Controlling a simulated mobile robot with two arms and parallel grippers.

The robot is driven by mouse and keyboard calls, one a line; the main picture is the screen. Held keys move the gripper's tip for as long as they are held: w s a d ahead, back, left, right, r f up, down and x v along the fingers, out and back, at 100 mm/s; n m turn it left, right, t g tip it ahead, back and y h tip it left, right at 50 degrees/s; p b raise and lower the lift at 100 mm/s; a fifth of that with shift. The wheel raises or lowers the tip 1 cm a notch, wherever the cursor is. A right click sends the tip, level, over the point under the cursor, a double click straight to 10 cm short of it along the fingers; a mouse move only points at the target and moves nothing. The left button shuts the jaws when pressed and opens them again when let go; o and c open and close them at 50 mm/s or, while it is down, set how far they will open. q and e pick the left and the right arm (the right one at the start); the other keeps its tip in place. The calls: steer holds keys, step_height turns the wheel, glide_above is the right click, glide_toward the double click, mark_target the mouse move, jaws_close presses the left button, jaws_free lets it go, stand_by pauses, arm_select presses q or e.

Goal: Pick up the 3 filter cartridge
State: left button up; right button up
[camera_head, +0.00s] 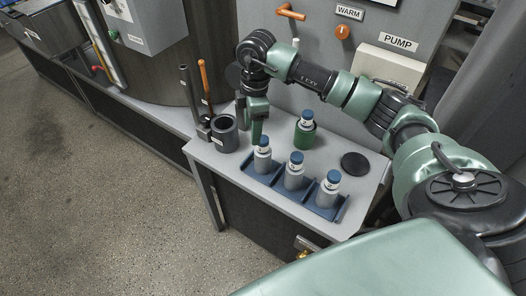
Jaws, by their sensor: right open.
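Three grey cartridges with blue caps stand upright in a blue rack on the small grey table: a left one (263,158), a middle one (294,174) and a right one (328,192). A fourth capped cartridge (306,124) stands in a green holder (303,139) behind them. The labels are too small to read, so I cannot tell which is number 3. My right gripper (258,132) is open and points down, close behind the left cartridge, with no cartridge between its fingers. My left gripper is not in view.
The blue rack (312,207) lies near the table's front edge. A dark grey cup (224,135) and upright tools (204,82) stand at the left. A black round lid (355,163) lies at the right. A panel with a PUMP box (390,66) rises behind.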

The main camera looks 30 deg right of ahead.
mark_target(263, 138)
steer(key=shift+s+d+r+m+h, duration=0.15)
steer(key=shift+d+m+h, duration=0.15)
steer(key=shift+d, duration=0.65)
steer(key=shift+d+f, duration=0.15)
steer(key=shift+f, duration=0.15)
steer(key=f+p, duration=0.1)
steer(key=f, duration=0.1)
steer(key=f+p, duration=0.1)
steer(key=f, duration=0.1)
steer(key=f+p, duration=0.1)
steer(key=f, duration=0.1)
steer(key=shift+s+d+f, duration=0.15)
steer(key=shift+s+d, duration=0.1)
steer(key=shift+d, duration=0.1)
steer(key=shift+f, duration=0.35)
jaws_close()
steer(key=shift+w+r, duration=0.1)
